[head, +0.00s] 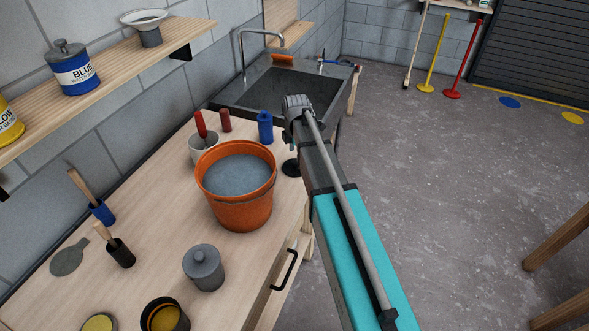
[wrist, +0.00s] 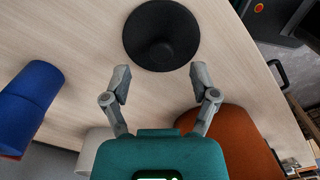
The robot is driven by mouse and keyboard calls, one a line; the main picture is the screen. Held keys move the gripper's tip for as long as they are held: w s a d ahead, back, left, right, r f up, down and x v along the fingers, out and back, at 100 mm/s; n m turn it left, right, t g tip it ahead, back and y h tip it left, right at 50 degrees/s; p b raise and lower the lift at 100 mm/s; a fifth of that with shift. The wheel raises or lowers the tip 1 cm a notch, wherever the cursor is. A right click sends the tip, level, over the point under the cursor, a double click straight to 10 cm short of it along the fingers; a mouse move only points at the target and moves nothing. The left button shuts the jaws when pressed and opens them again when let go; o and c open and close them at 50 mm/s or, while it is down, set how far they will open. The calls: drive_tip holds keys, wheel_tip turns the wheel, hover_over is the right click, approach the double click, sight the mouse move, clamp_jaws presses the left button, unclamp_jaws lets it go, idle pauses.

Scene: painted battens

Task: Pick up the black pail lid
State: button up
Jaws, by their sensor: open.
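The black pail lid (wrist: 162,28) is a round black disc with a knob in its middle. It lies flat on the wooden worktop in the wrist view, just beyond my fingertips. In the head view the black lid (head: 290,168) shows only in part, between the orange pail and my arm. My gripper (wrist: 159,74) is open and empty, its two fingers spread on the near side of the lid, not around the knob. In the head view my arm hides the gripper's fingers.
An orange pail (head: 240,208) of grey liquid stands left of the lid, close to my right finger in the wrist view. A blue cylinder (head: 265,127) and a pale cup (head: 201,150) stand nearby. The sink (head: 240,92) lies behind; the worktop edge is close.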

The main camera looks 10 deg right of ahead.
sight(295, 162)
drive_tip(key=shift+s+a+f+b, duration=0.1)
drive_tip(key=shift+f+b, duration=1.8)
drive_tip(key=shift+f, duration=0.3)
clamp_jaws()
